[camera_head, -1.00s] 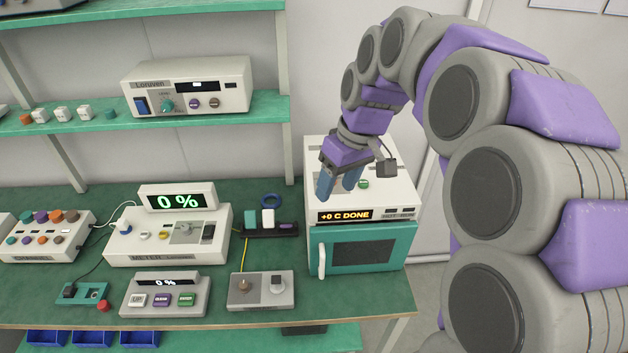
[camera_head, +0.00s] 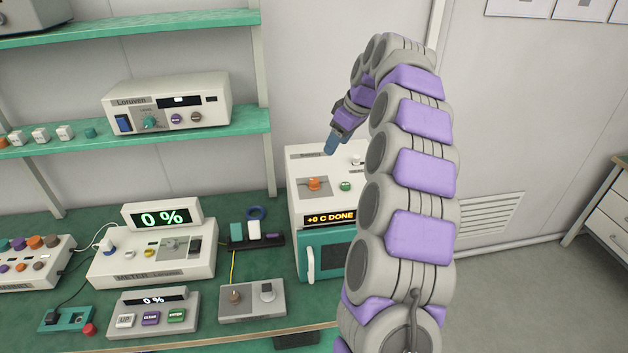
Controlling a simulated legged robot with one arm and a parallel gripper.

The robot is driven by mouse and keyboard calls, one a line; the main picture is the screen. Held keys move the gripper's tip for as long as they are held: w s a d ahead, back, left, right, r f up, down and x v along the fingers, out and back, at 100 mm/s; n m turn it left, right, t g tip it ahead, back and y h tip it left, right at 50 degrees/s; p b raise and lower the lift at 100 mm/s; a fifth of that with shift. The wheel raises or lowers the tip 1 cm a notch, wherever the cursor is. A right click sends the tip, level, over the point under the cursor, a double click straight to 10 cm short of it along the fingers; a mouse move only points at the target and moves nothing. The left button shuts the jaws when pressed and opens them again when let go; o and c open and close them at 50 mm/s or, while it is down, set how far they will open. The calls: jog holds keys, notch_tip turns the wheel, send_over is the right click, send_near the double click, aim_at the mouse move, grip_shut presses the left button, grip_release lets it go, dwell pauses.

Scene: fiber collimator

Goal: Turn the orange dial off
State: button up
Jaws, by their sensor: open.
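The orange dial (camera_head: 314,184) sits on a grey plate on the sloped top of the white and teal oven-like unit (camera_head: 326,252). A green knob (camera_head: 346,186) is beside it on the right. The unit's display (camera_head: 330,218) reads "+0 C DONE". My gripper (camera_head: 331,146) is open and empty, above and behind the dial and apart from it. Only part of its blue fingers shows, and my arm hides the unit's right side.
A Loruven box (camera_head: 168,104) with knobs stands on the teal shelf at the left. A meter (camera_head: 152,252), a button panel (camera_head: 152,317) and a small grey box (camera_head: 252,300) are on the green bench left of the unit. Open floor lies at the right.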

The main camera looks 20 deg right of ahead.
jog(key=b, duration=0.2)
send_over(314, 180)
jog(key=s, duration=0.3)
jog(key=f, duration=0.9)
jog(key=shift+w+d+f, duration=0.2)
jog(key=shift+w, duration=0.05)
jog(key=f, duration=0.1)
jog(key=w+f, duration=0.1)
jog(key=f, duration=0.1)
jog(key=w+f+b, duration=0.1)
jog(key=f, duration=0.1)
jog(key=shift+d, duration=0.4)
jog(key=shift+a+f, duration=0.1)
jog(key=shift+a, duration=0.6)
jog(key=shift+c, duration=0.5)
jog(key=shift+d, duration=0.4)
jog(key=c, duration=0.6)
jog(key=shift+a, duration=0.15)
jog(key=shift+c, duration=1.4)
